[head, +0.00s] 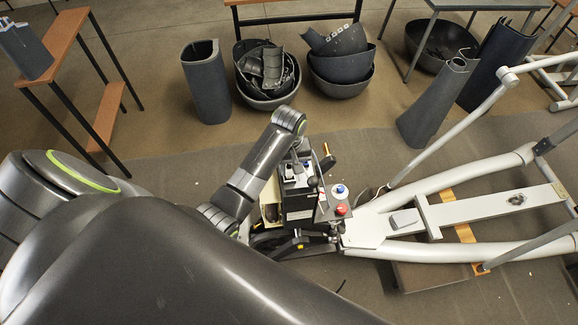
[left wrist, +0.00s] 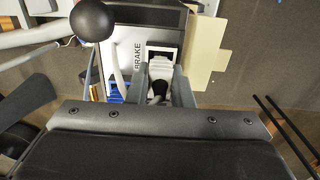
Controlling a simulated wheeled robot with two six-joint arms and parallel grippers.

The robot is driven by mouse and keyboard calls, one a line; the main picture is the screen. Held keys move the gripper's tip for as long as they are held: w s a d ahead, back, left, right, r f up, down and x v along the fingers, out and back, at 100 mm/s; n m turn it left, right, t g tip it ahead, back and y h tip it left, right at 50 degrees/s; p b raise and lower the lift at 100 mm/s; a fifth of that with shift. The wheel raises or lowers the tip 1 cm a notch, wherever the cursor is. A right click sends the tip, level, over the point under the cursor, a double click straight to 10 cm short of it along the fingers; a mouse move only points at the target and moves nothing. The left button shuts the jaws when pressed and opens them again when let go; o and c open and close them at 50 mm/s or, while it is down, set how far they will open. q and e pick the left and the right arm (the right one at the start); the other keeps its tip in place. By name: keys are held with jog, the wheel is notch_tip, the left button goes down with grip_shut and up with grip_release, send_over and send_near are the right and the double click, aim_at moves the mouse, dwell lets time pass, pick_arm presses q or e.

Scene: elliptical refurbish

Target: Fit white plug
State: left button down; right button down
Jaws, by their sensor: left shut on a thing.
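In the left wrist view my left gripper (left wrist: 161,80) is shut on the white plug (left wrist: 160,71), with a grey finger on each side of it. A black round part shows below the plug between the fingers. The plug is just below a dark opening in a white frame (left wrist: 163,50) beside the BRAKE label; I cannot tell whether it touches or enters it. In the head view my left gripper (head: 297,160) is over the top of the dark control box (head: 299,205), and the plug cannot be made out clearly. My right gripper is not in view.
A black ball-ended lever (left wrist: 92,20) stands left of the gripper; a cream panel (left wrist: 205,55) stands close on its right. A red knob (head: 341,210) and a blue-topped knob (head: 341,191) are on the machine. Its white frame (head: 440,250) extends right. Dark bowls (head: 341,70) stand behind.

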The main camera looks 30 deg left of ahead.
pick_arm(q)
jog(key=shift+f, duration=0.55)
dwell(0.4)
jog(key=c, duration=1.2)
grip_release()
